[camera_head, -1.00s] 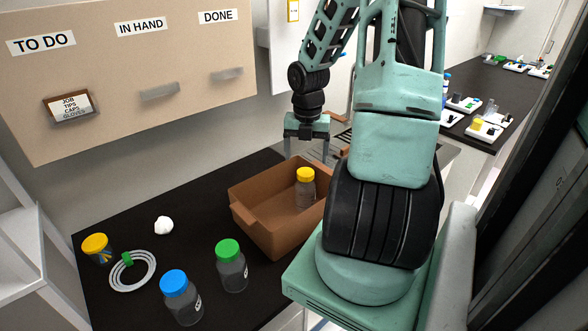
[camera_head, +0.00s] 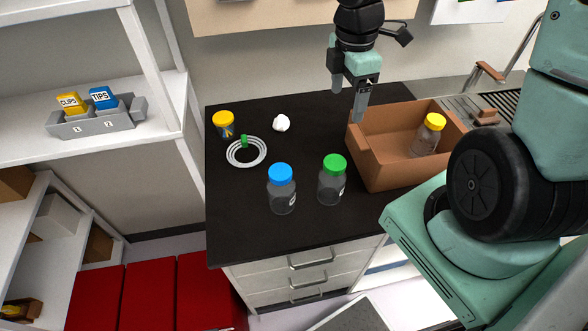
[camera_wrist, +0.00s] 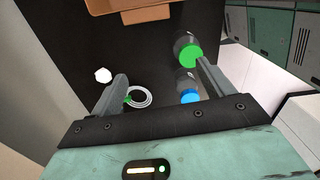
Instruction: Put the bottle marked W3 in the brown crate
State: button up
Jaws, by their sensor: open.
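The brown crate (camera_head: 372,168) stands at the right of the black counter, with a yellow-capped bottle (camera_head: 428,136) inside it. A green-capped bottle (camera_head: 332,182) and a blue-capped bottle (camera_head: 282,192) stand upright on the counter left of the crate. Each has a small white label; I cannot read which is W3. In the wrist view the green-capped bottle (camera_wrist: 188,50) and blue-capped bottle (camera_wrist: 189,90) are near the right finger. My gripper (camera_head: 349,100) is open and empty, above the counter behind the crate's left end.
Shelves with a grey holder (camera_head: 98,122) stand further left. The counter's front left is bare.

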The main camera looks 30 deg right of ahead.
jog(key=s+a+r+m, duration=0.2)
jog(key=s+a+m, duration=0.1)
jog(key=s+a, duration=0.4)
jog(key=s+a+r+m, duration=0.2)
jog(key=s+a+m, duration=0.2)
jog(key=a, duration=0.9)
jog(key=shift+s+a+m+y, duration=0.3)
jog(key=shift+s+y, duration=0.1)
jog(key=shift+s, duration=1.5)
